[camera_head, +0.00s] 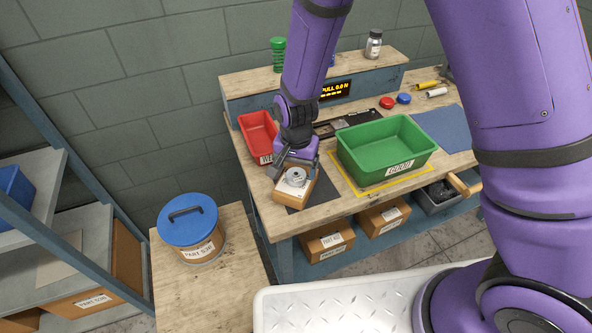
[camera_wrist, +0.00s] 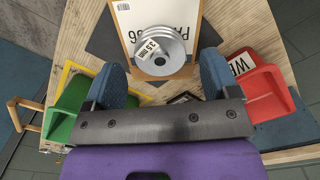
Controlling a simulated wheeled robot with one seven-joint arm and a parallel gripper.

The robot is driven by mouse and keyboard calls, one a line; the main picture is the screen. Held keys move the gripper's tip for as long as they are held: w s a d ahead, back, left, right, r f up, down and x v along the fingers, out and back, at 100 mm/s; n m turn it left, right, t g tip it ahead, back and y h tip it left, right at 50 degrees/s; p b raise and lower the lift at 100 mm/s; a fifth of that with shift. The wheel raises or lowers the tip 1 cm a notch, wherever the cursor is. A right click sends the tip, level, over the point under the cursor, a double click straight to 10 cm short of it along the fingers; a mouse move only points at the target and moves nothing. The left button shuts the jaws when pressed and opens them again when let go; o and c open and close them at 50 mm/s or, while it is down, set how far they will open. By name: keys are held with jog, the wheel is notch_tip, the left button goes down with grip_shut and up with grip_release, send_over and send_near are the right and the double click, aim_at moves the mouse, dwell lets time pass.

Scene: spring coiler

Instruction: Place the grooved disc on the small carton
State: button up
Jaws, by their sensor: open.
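The grooved disc (camera_wrist: 160,50) is a silvery grooved wheel with a small white label. It rests on the small carton (camera_wrist: 125,22), which carries a white paper label. In the head view the disc (camera_head: 296,177) sits on top of the carton (camera_head: 296,200) at the front left of the workbench. My gripper (camera_wrist: 170,78) is open, with its blue fingertips apart and just short of the disc on either side. In the head view my gripper (camera_head: 298,165) is right above and behind the carton. Part of the carton is hidden by the disc.
A red bin (camera_head: 258,134) stands close behind the gripper. A green bin (camera_head: 386,148) stands to the right on a yellow-marked area. A blue-lidded tub (camera_head: 188,222) stands on a separate table at left. A dark mat (camera_head: 292,207) lies under the carton.

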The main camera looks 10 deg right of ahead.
aim_at(296, 173)
notch_tip(296, 173, up, 11)
jog(key=shift+f, duration=0.2)
jog(key=s+d+r+n+t+y, duration=0.1)
jog(key=s+d+r, duration=0.1)
jog(key=d+r, duration=0.6)
jog(key=s+d+r+n+t, duration=0.1)
jog(key=s+d+r, duration=0.2)
jog(key=d+r, duration=0.45)
jog(key=s+d+r+n+t, duration=0.1)
jog(key=s+d+r, duration=0.3)
jog(key=s, duration=0.3)
jog(key=s+d+r+n+t+h, duration=0.1)
jog(key=s+d+r+t, duration=0.1)
jog(key=s+d+r, duration=0.3)
jog(key=shift+s+d+r+n, duration=0.25)
jog(key=shift+s+r, duration=0.35)
jog(key=shift+s, duration=0.75)
jog(key=shift+a, duration=0.1)
